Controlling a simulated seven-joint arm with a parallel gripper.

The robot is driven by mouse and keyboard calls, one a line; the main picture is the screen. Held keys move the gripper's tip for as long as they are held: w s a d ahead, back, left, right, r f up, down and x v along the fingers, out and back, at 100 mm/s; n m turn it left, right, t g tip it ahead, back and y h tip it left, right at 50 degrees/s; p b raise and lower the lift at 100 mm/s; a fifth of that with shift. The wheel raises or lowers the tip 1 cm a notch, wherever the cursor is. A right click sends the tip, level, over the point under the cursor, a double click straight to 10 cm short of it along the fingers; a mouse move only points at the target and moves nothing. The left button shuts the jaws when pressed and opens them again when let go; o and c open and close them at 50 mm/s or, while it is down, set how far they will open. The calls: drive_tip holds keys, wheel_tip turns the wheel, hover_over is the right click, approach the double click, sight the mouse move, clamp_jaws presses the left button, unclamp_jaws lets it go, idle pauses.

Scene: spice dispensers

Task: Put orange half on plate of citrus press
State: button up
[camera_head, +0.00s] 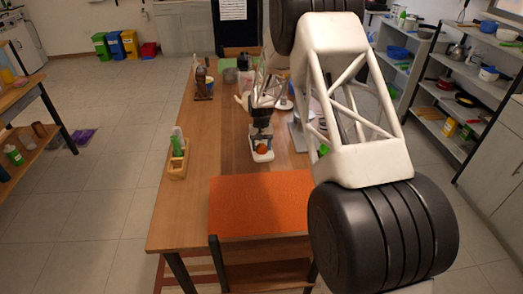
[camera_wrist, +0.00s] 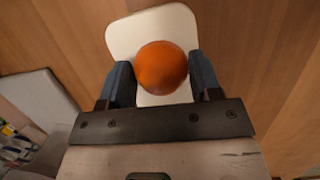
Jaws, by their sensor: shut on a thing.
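The orange half (camera_wrist: 162,66) shows its rounded peel side in the wrist view, between the two dark blue fingers of my gripper (camera_wrist: 163,78). The fingers touch it on both sides and are shut on it. In the head view the orange half (camera_head: 261,149) is small, just below my gripper (camera_head: 261,133). A small white board (camera_wrist: 122,38) with rounded corners lies under it; I cannot tell whether the orange half still touches it. A grey stand (camera_head: 297,137), partly hidden by my arm, is to the right; I cannot tell whether it is the citrus press.
The wooden table (camera_head: 200,215) has an orange mat (camera_head: 262,205) at its near end. A wooden rack with a green-topped bottle (camera_head: 177,150) stands at the left edge. Several bottles and items stand at the far end. The table's left middle is clear.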

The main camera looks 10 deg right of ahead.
sight(264, 148)
drive_tip(key=s+v, duration=0.2)
drive_tip(key=v, duration=0.7)
drive_tip(key=shift+r, duration=0.5)
idle(1.0)
drive_tip(key=shift+s+d, duration=0.1)
drive_tip(key=shift+d, duration=0.05)
drive_tip(key=s+d+r+m+t+y, duration=0.1)
drive_tip(key=d+r+m, duration=0.1)
drive_tip(key=d+m, duration=0.7)
drive_tip(key=s+d+r+m+t+y, duration=0.1)
drive_tip(key=s+d+r+m, duration=0.1)
drive_tip(key=d+m, duration=0.7)
drive_tip(key=shift+d+r+t+y, duration=0.4)
drive_tip(key=shift+d+r, duration=0.05)
drive_tip(key=shift+d, duration=0.05)
drive_tip(key=shift+w, duration=0.1)
drive_tip(key=shift+w+d+f, duration=0.25)
drive_tip(key=shift+w+d, duration=0.1)
drive_tip(key=shift+w, duration=2.3)
drive_tip(key=shift+w+d+f, duration=0.25)
drive_tip(key=shift+w+d, duration=0.05)
drive_tip(key=shift+w, duration=2.3)
drive_tip(key=shift+w+d+f, duration=0.25)
drive_tip(key=shift+w+d, duration=0.1)
drive_tip(key=shift+w, duration=2.3)
drive_tip(key=shift+f, duration=0.1)
